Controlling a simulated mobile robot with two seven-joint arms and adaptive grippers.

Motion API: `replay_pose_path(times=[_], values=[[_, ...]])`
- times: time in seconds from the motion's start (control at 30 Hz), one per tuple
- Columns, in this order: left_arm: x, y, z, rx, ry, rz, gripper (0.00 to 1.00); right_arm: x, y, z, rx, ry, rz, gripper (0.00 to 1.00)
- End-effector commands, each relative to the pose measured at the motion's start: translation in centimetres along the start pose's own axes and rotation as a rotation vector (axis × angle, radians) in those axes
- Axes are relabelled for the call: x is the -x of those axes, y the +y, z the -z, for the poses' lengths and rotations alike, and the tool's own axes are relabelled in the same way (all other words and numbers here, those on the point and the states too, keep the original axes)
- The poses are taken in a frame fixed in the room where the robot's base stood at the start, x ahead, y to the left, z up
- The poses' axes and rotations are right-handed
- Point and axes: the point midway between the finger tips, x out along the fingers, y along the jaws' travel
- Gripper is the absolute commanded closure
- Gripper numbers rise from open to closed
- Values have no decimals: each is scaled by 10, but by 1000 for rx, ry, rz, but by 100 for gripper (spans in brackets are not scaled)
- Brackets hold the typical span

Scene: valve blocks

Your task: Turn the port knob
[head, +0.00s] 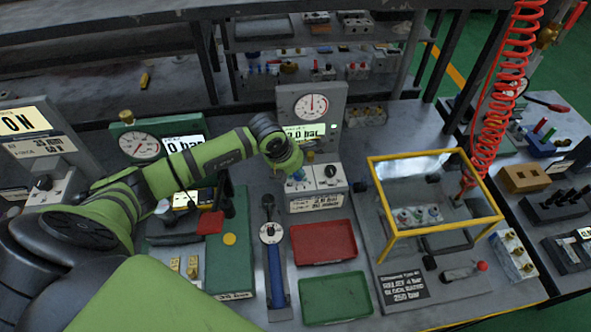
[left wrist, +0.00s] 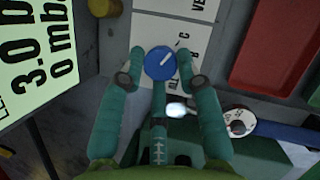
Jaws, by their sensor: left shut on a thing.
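The knob in my left gripper is round and blue (left wrist: 160,63) with a white pointer line, which slants to the upper right in the left wrist view. It sits on a white-topped valve block (head: 317,202), below the gauge panel in the head view. My left gripper (left wrist: 161,60) has its two green fingers on either side of the blue knob, shut on it. In the head view my left gripper (head: 299,166) comes down over the block's left side and partly hides the blue knob. A black knob (head: 331,171) stands on the block's right side. My right gripper is not in view.
A gauge panel (head: 311,106) stands right behind the block. A red tray (head: 324,243) and a green tray (head: 335,298) lie in front. A blue-handled tool (head: 275,270) lies to the left of the trays. A yellow-framed clear guard (head: 437,155) stands to the right.

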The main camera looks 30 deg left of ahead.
Motion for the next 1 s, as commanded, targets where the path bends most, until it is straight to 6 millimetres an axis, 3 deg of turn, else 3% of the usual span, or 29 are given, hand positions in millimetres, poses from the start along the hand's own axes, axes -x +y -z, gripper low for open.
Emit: replay_pose_path(times=[0.17, 0.2, 0.23, 0.27, 0.67, 0.77, 1.0], values=[[-2, -4, 2, 1, 6, 10, 98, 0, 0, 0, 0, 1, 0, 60], [-2, -4, 2, 1, 6, 10, 62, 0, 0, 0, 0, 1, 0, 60], [-2, -4, 2, 0, 6, 10, 50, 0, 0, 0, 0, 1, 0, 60], [-2, -4, 2, 0, 6, 9, 44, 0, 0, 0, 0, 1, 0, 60], [4, -1, 0, -1, 0, 3, 44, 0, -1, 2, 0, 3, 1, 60], [16, 0, -1, -2, -2, 2, 44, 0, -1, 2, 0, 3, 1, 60], [67, -1, 0, -4, -1, 1, 44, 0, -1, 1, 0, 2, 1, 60]])
